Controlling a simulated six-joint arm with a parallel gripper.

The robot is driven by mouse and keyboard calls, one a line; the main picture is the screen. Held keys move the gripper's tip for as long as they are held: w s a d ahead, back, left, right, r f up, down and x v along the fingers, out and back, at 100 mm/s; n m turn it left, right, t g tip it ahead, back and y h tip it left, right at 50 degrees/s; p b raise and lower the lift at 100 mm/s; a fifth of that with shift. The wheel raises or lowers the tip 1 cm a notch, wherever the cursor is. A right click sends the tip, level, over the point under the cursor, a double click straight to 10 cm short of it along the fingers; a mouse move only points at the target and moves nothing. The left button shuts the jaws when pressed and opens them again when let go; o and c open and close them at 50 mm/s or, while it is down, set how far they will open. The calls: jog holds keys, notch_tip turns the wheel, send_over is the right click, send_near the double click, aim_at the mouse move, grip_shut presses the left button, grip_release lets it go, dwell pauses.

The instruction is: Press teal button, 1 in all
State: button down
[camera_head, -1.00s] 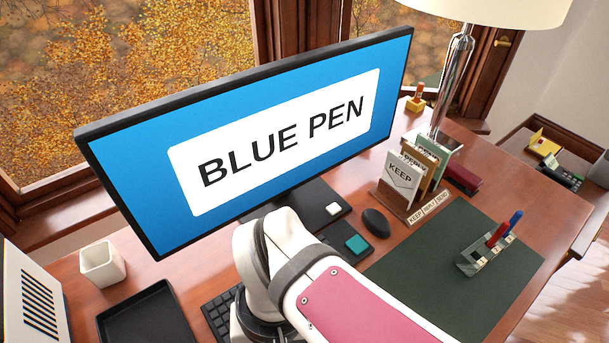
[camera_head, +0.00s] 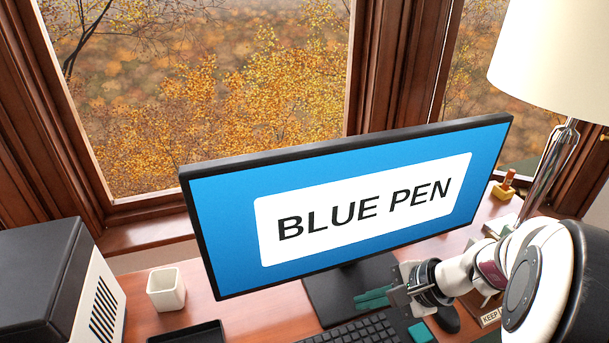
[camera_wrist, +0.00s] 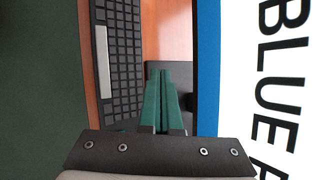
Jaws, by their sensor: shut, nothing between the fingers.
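The teal button (camera_head: 420,332) is a small teal block on the desk at the bottom of the head view, right of the keyboard. My gripper (camera_head: 358,299) has dark green fingers and is in front of the monitor's lower edge, up and to the left of the teal button and apart from it. The fingers point left in the head view. In the wrist view my gripper (camera_wrist: 163,72) shows its fingers together with nothing between them. The teal button does not show in the wrist view.
The monitor (camera_head: 350,205) reads BLUE PEN and stands close behind my gripper. The keyboard (camera_head: 355,331) lies in front, and also shows in the wrist view (camera_wrist: 121,60). A white cup (camera_head: 166,290) and a black tray (camera_head: 190,333) are at the left. A lamp (camera_head: 555,60) stands at the right.

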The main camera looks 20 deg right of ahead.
jog(key=d+f+m+t+h, duration=0.1)
jog(key=d+f+m+t, duration=0.15)
jog(key=d, duration=0.55)
jog(key=m+h, duration=0.2)
jog(key=m, duration=0.2)
send_over(415, 324)
jog(key=s, duration=0.3)
notch_tip(415, 324, down, 3)
jog(key=shift+s+d+f+t, duration=0.15)
jog(key=shift+s+d+t, duration=0.05)
jog(key=shift+d+t, duration=0.15)
jog(key=shift+f, duration=4.4)
jog(key=shift+f, duration=0.45)
